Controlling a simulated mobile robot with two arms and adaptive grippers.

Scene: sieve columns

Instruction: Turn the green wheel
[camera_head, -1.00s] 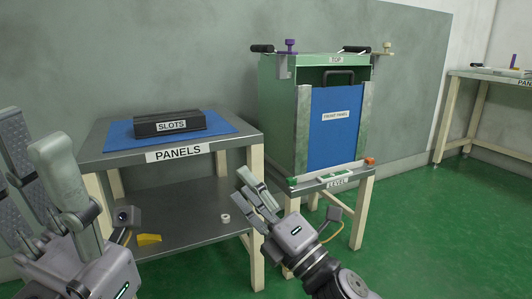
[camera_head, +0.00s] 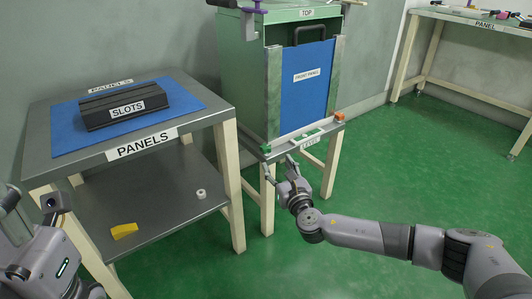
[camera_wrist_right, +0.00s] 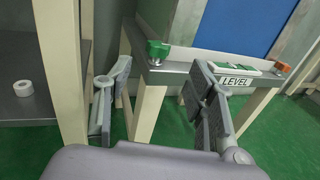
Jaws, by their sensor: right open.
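The green wheel (camera_head: 265,149) is a small green knob at the left end of the narrow stand labelled LEVEL. It also shows in the right wrist view (camera_wrist_right: 158,49), beyond the fingers and between them. My right gripper (camera_head: 279,165) is open and empty, in front of the stand, close to the wheel but apart from it. In the right wrist view its fingers (camera_wrist_right: 161,75) are spread to either side below the wheel. My left gripper (camera_head: 40,255) is at the lower left edge, mostly cut off, so its fingers cannot be judged.
The LEVEL stand (camera_head: 309,142) carries a green-and-white level and an orange knob (camera_head: 339,116) at its right end. The green cabinet with a blue front panel (camera_head: 308,90) stands behind it. The PANELS table (camera_head: 190,118) is at left.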

